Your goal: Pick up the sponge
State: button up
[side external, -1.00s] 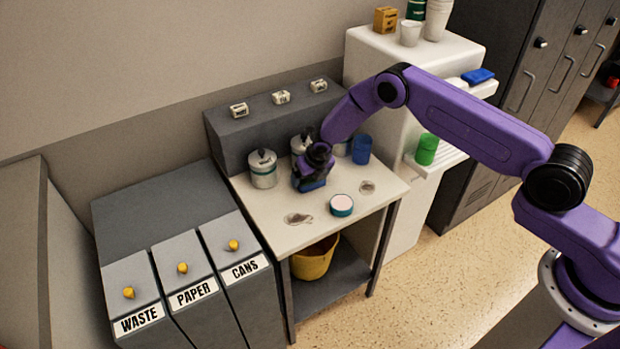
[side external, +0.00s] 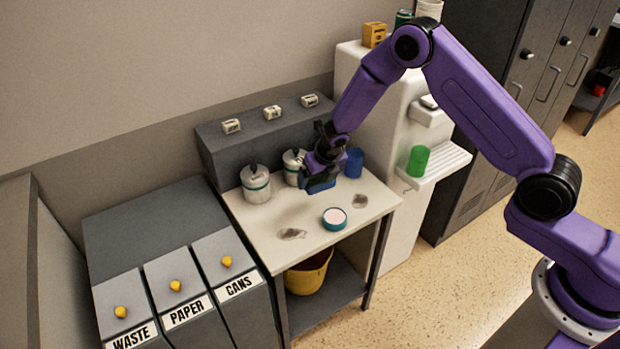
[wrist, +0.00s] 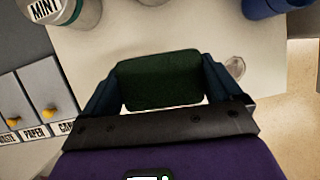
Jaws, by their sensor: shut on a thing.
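The sponge (wrist: 163,80) shows in the wrist view as a dark green block between my two fingers. The fingers cover the sponge's two ends in the wrist view.
Two lidded canisters (side external: 256,184) (side external: 294,166) stand at the back left of the table, and a blue cup (side external: 354,163) at its right. A teal-rimmed round tub (side external: 334,218) and dark stains lie in front. Waste bins (side external: 150,270) adjoin at left.

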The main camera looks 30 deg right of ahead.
aim_at(331, 218)
jog(key=shift+s+d+r, duration=0.25)
jog(key=shift+s+r, duration=0.3)
jog(key=shift+s, duration=0.75)
jog(key=shift+s+d+r, duration=0.25)
jog(key=shift+s+r, duration=0.35)
jog(key=shift+s, duration=0.65)
jog(key=shift+s+d+r, duration=0.25)
jog(key=shift+s+r, duration=0.3)
jog(key=shift+s, duration=0.75)
jog(key=shift+o, duration=0.3)
jog(key=shift+w, duration=0.1)
jog(key=f+n+g+y, duration=0.1)
jog(key=n, duration=0.5)
jog(key=f+n+g+y, duration=0.1)
jog(key=n+y, duration=0.1)
jog(key=n, duration=0.4)
jog(key=f+n+g+y, duration=0.1)
jog(key=n+g+y, duration=0.1)
jog(key=n, duration=0.4)
jog(key=shift+w+a+f, duration=0.25)
jog(key=shift+f, duration=2.85)
jog(key=shift+f, duration=0.6)
